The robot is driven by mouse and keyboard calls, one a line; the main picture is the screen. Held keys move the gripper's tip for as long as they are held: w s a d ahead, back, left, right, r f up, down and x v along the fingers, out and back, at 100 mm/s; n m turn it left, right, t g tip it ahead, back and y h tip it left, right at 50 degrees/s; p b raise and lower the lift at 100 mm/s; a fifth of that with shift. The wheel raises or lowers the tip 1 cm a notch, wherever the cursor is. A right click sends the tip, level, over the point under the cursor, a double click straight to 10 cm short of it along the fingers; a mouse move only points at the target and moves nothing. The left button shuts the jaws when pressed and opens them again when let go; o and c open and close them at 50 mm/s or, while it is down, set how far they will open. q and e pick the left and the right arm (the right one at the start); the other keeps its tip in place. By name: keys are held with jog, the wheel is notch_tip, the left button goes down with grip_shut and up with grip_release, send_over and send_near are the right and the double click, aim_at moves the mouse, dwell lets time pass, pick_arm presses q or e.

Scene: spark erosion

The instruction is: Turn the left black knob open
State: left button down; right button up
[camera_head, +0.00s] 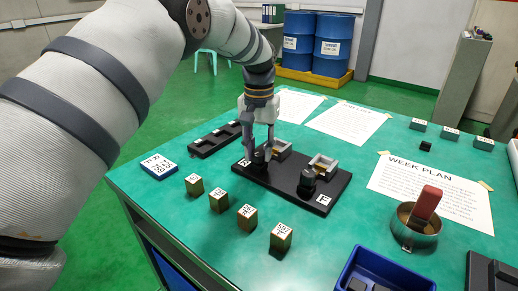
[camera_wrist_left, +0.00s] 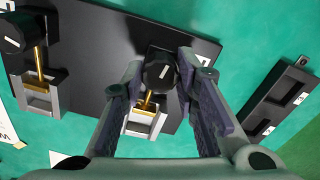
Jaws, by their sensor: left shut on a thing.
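A black base board (camera_head: 285,184) lies on the green table and carries two black knobs with grey holders behind them. My left gripper (camera_head: 263,152) points down at the left black knob (camera_head: 259,156), which it partly hides in the head view. In the left wrist view, the fingers of my left gripper (camera_wrist_left: 160,72) stand on both sides of the left knob (camera_wrist_left: 158,70) and are shut on it. A white mark line shows on its top. The right black knob (camera_head: 307,180) stands free, and it also shows in the left wrist view (camera_wrist_left: 12,36). My right gripper is not in view.
Several labelled brass-coloured blocks (camera_head: 247,217) stand in front of the board. A blue labelled block (camera_head: 159,166) and a black slotted tray (camera_head: 215,139) lie to the left. A metal bowl (camera_head: 415,234) and a blue bin (camera_head: 384,274) are at the right.

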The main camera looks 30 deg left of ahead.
aim_at(259, 152)
pick_arm(q)
jog(key=shift+n, duration=0.9)
jog(key=shift+f, duration=0.1)
jog(key=c, duration=1.2)
grip_release()
jog(key=shift+c, duration=0.2)
jog(key=shift+r, duration=0.2)
notch_tip(259, 152, up, 12)
jog(key=shift+f, duration=0.15)
